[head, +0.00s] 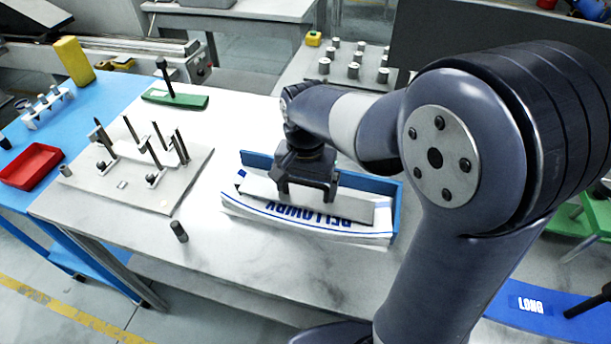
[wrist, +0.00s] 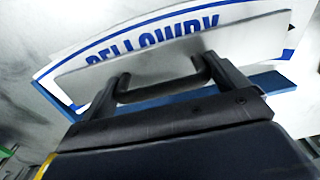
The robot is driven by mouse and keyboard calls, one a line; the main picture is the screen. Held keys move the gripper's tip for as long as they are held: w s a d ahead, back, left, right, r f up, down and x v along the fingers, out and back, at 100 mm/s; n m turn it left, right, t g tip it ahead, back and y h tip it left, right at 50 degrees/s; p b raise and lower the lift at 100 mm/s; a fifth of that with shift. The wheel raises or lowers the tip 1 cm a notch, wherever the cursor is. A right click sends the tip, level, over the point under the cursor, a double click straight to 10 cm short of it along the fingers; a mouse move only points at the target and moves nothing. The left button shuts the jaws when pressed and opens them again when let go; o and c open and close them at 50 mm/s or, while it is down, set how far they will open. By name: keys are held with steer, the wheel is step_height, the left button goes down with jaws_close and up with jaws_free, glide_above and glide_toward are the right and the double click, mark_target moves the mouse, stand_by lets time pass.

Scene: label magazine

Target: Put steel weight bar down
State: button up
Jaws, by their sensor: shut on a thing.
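The steel weight bar (head: 352,207) is a long flat grey plate over a stack of white labels (head: 300,225) with blue "BELLOWRY" print. The labels sit in a blue magazine tray (head: 395,205) on the table. My gripper (head: 306,190) is above the bar, pointing down, shut on the bar's dark handle. In the wrist view the bar (wrist: 150,65) runs across between and beyond my fingers, roughly in line with the labels. It looks on or just above the labels; I cannot tell whether it touches them. My gripper hides part of the bar and tray.
A fixture plate with upright pins (head: 140,165) stands left on the table. A small dark cylinder (head: 179,231) stands in front of it. A green base with a dark post (head: 175,97) is behind.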

mark_target(305, 181)
steer(key=shift+f, duration=1.15)
steer(key=shift+f, duration=0.1)
steer(key=o, duration=1.7)
steer(key=shift+f, duration=0.1)
step_height(305, 181, up, 12)
steer(key=shift+r, duration=0.15)
